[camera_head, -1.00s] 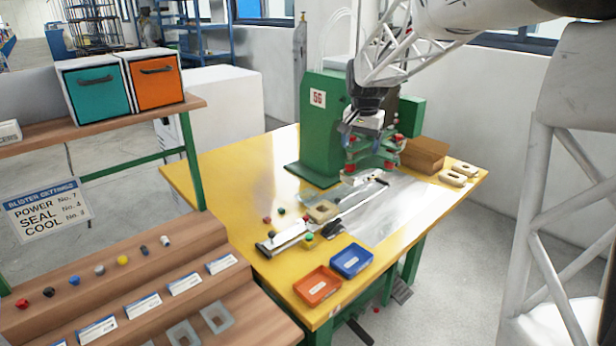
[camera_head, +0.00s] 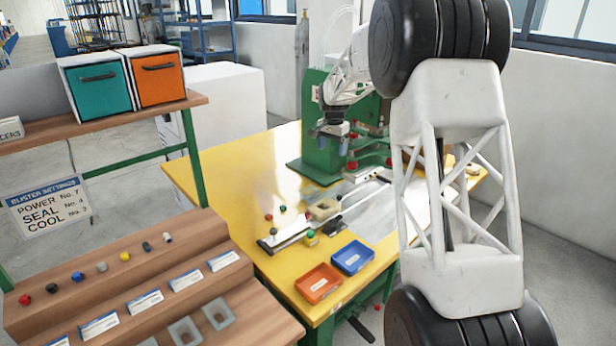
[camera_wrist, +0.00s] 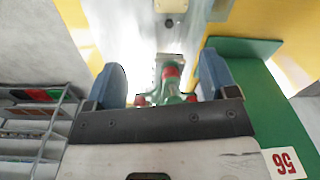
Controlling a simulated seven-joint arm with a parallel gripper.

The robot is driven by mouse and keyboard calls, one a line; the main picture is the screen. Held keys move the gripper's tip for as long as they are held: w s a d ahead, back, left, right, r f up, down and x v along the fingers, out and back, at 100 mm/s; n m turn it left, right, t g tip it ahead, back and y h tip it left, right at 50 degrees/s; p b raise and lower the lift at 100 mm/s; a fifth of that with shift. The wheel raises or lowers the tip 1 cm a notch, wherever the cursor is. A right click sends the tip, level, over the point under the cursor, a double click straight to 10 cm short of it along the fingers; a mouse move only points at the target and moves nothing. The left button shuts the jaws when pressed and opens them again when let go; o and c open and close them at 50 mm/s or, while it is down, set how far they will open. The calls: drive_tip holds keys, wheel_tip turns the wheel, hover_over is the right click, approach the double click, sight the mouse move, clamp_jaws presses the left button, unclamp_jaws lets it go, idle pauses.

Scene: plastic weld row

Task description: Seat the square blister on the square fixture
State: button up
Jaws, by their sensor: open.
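A beige fixture block (camera_head: 323,209) with an opening sits on the sliding rail of the yellow table; I cannot clearly tell whether its opening is square. Two grey, frame-like pieces lie on the wooden bench at the bottom: one further right (camera_head: 229,316) and one beside it (camera_head: 195,335). They look like blisters, but I cannot tell which is the square one. My gripper (camera_head: 334,134) is up in front of the green press, away from both. In the wrist view its two blue fingers (camera_wrist: 165,80) are wide apart, with nothing held between them.
The green press (camera_head: 322,165) stands behind the rail. An orange tray (camera_head: 305,286) and a blue tray (camera_head: 346,263) sit at the table's front edge. Small coloured knobs line the wooden step (camera_head: 180,275). My arm hides the table's right side. The table's left part is clear.

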drive_tip(key=w+a+f+m, duration=0.1)
drive_tip(key=w+a+f, duration=0.4)
drive_tip(key=w+f, duration=0.4)
drive_tip(key=m, duration=0.1)
hover_over(308, 188)
drive_tip(key=s, duration=0.4)
wheel_tip(308, 188, down, 12)
drive_tip(key=shift+d+r+g, duration=0.1)
drive_tip(key=shift+r+g, duration=0.1)
drive_tip(key=shift+g, duration=0.2)
drive_tip(key=shift+f, duration=0.2)
drive_tip(key=shift+f, duration=3.3)
drive_tip(key=c, duration=0.5)
drive_tip(key=shift+c, duration=0.2)
drive_tip(key=shift+r, duration=0.2)
